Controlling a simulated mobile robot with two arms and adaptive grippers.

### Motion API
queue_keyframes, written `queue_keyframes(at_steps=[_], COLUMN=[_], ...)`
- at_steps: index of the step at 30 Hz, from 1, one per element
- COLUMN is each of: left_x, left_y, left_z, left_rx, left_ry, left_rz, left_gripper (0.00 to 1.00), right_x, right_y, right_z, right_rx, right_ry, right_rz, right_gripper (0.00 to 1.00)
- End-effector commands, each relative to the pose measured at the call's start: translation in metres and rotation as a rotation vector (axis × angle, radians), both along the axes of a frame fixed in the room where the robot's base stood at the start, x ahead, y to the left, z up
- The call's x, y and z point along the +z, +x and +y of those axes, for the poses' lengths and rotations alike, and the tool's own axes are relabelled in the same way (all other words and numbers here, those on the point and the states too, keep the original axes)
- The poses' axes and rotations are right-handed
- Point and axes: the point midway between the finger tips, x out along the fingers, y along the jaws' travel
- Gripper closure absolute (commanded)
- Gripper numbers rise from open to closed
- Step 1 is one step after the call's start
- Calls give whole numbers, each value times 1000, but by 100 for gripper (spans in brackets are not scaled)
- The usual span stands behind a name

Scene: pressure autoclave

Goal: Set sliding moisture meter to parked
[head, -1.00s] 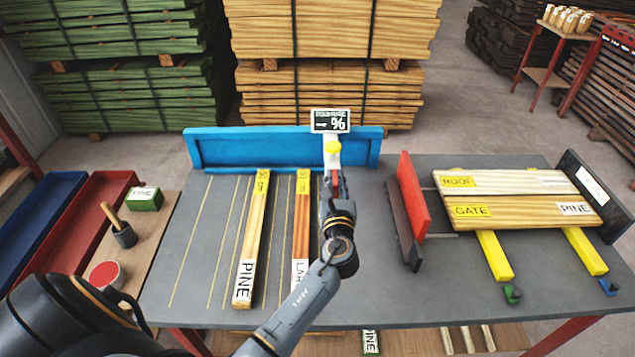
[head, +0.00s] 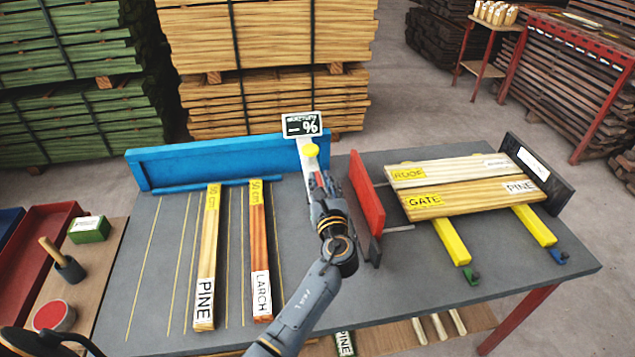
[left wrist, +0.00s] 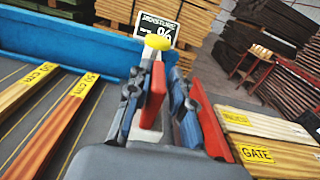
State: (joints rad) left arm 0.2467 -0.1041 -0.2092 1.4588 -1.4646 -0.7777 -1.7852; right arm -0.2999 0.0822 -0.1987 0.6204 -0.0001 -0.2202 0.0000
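The sliding moisture meter (head: 303,125) stands at the blue back fence (head: 210,162), near its right end. It has a dark display with a % sign, a yellow knob (head: 311,151) and a pale stem. My left gripper (head: 316,185) is at the stem, just below the knob. In the left wrist view, the meter's display (left wrist: 158,27) and knob (left wrist: 157,42) stand straight ahead. The exact contact is partly hidden. My right gripper is out of view.
A pine board (head: 207,265) and a larch board (head: 260,260) lie left of my arm on the grey table (head: 440,300). A red upright plate (head: 367,195) stands close to the right. Beyond it lie boards labelled GATE (head: 470,197) on yellow bars.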

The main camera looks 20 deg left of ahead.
Motion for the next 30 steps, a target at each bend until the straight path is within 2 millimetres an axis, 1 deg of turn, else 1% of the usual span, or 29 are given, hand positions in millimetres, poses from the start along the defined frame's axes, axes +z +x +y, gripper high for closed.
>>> queue_keyframes(at_steps=[10, 14, 17, 24, 27, 30], left_x=[0, -1, -1, -2, -2, -1], left_y=[-1, -9, -24, -67, -82, -93], left_z=[1, -4, -14, -42, -51, -58], left_rx=[4, 4, 2, 1, 1, 0], left_ry=[1, 0, 0, -1, -1, 0], left_rz=[1, 1, 2, 3, 3, 1], left_gripper=[64, 64, 64, 64, 64, 64], right_x=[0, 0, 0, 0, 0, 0], right_y=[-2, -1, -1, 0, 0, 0], right_z=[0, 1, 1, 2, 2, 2], right_rx=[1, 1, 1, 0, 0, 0], right_ry=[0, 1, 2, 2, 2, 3], right_rz=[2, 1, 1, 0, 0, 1], right_gripper=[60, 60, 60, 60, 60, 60])
